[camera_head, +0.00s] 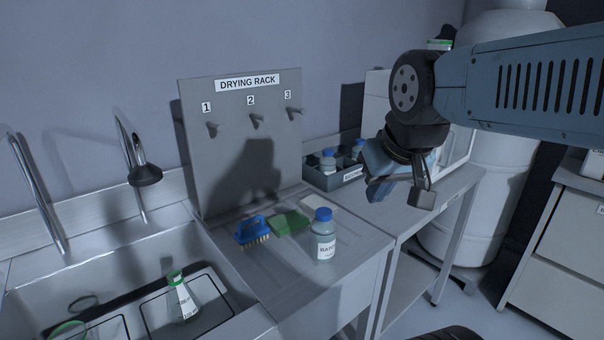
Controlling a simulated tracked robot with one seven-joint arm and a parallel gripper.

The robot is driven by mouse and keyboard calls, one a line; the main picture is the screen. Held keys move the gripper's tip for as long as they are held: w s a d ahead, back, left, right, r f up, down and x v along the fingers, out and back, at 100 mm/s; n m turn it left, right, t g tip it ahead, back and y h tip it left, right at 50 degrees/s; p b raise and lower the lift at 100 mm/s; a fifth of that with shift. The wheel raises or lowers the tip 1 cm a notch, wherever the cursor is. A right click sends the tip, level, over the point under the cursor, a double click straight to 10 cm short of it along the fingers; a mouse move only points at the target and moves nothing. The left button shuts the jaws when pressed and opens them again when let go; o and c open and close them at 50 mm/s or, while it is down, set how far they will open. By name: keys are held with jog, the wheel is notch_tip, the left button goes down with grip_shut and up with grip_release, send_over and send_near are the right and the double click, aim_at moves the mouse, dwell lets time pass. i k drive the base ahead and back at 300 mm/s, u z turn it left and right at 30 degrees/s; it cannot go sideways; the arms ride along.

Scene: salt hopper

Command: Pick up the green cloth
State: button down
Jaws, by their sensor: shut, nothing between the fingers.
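The green cloth (288,223) lies flat on the metal counter in front of the drying rack. It sits between a blue brush (253,231) and a blue-capped bottle (324,240). My gripper (398,196) hangs in the air to the right of the cloth and higher, apart from it. It is shut and empty. Its fingers are small and partly dark in this view.
The drying rack (235,130) with numbered pegs stands behind the counter. A sink (60,290) holding a green-capped flask (181,296) is at left. A tray of bottles (337,179) and a white appliance (376,98) stand at the back right. A pale item (318,203) lies behind the bottle.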

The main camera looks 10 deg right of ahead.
aim_at(282, 225)
jog(key=z, duration=1.05)
jog(key=i, duration=0.1)
jog(key=u, duration=2.7)
jog(key=k, duration=1.65)
jog(key=z, duration=1.3)
jog(key=i, duration=1)
jog(key=u, duration=0.05)
